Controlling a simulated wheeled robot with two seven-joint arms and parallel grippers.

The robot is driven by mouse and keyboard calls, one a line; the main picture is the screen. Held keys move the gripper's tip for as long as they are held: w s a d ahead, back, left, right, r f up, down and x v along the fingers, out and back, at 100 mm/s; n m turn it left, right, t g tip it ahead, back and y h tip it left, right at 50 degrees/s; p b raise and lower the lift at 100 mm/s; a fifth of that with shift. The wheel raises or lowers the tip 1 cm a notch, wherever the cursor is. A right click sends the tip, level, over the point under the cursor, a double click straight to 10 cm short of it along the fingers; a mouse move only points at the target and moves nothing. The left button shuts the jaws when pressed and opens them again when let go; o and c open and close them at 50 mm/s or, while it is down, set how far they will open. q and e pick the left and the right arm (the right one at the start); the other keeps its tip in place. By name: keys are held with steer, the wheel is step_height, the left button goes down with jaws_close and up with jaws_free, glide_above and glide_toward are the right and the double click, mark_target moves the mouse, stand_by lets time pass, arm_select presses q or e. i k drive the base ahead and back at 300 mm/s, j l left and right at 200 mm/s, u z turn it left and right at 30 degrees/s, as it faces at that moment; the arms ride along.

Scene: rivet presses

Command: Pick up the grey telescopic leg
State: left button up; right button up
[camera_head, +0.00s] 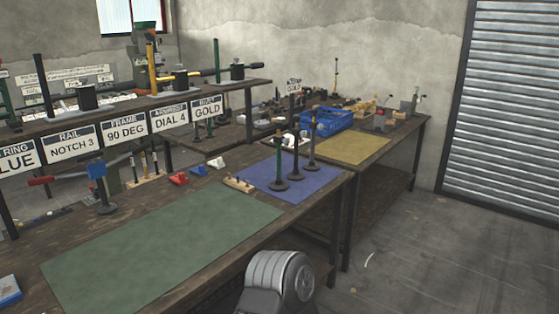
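Three dark upright legs with round feet stand on the blue mat (263,181). Neither of my grippers is in view; only a grey rounded part of my own body shows at the bottom centre.
The green mat (160,250) is bare. Wooden blocks, red and white small parts lie behind it. A shelf with signs (126,128) and presses runs along the left. A blue crate (326,122) and a yellow mat (345,149) are on the far bench. The floor at right is open.

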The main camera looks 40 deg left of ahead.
mark_target(310, 167)
steer(key=u, duration=2.8)
steer(key=z, duration=1.7)
steer(key=i+l, duration=1.95)
steer(key=l, duration=0.15)
steer(key=i+j+u, duration=0.05)
